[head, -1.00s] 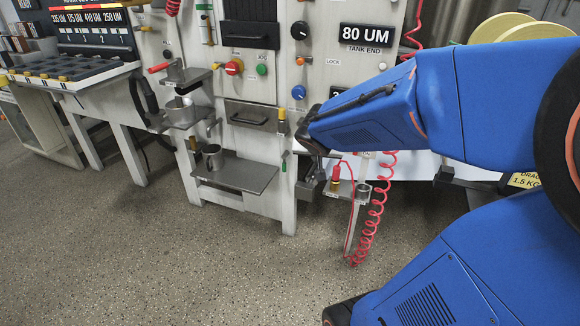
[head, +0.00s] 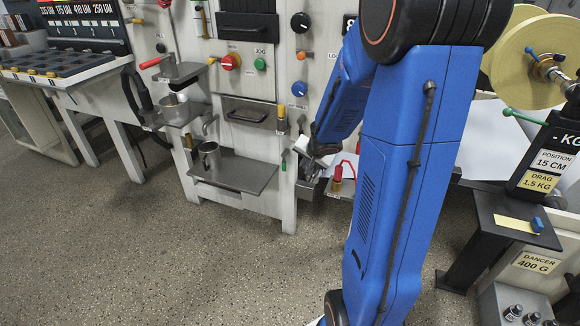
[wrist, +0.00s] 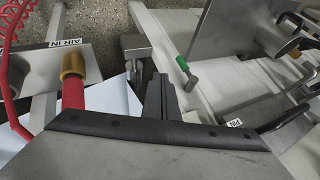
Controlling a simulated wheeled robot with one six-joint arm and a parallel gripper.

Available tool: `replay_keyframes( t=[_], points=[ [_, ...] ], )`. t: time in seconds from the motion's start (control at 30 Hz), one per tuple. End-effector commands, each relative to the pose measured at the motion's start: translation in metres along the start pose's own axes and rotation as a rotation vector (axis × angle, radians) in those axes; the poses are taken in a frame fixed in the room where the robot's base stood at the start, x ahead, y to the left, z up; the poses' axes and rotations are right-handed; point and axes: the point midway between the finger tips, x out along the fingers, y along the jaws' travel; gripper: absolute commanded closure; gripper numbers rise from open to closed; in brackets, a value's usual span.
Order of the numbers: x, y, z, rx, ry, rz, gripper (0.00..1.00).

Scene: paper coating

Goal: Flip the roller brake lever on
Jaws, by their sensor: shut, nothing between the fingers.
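No label naming the roller brake is readable, so I cannot tell which lever it is. A small green-handled lever (wrist: 184,66) shows in the wrist view, right of my gripper (wrist: 161,84) and apart from it. A small green handle (head: 284,161) shows on the machine front in the head view. A longer green-tipped lever (head: 524,117) sticks out below the paper roll at the right. My gripper's fingers are shut and empty. In the head view its end (head: 308,152) is small and partly hidden by my arm, beside the machine's lower front.
A red-handled air fitting (wrist: 72,78) and a coiled red hose (wrist: 14,55) lie left of my gripper. A grey shelf (head: 235,172) juts from the machine, left of my arm. The tan roll (head: 520,65) stands at the right. The speckled floor in front is clear.

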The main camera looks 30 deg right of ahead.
Motion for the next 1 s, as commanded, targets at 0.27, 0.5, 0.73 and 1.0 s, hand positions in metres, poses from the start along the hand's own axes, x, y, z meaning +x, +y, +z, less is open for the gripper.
replay_keyframes(
  t=[0.27, 0.5, 0.73, 1.0],
  points=[
    [0.002, 0.000, 0.001, 0.006, -0.005, -0.002, 1.00],
    [0.003, 0.000, 0.001, 0.005, -0.006, -0.002, 1.00],
    [0.011, 0.000, 0.001, 0.007, -0.007, -0.003, 1.00],
    [0.024, 0.000, 0.001, 0.007, -0.006, -0.002, 1.00]
  ],
)
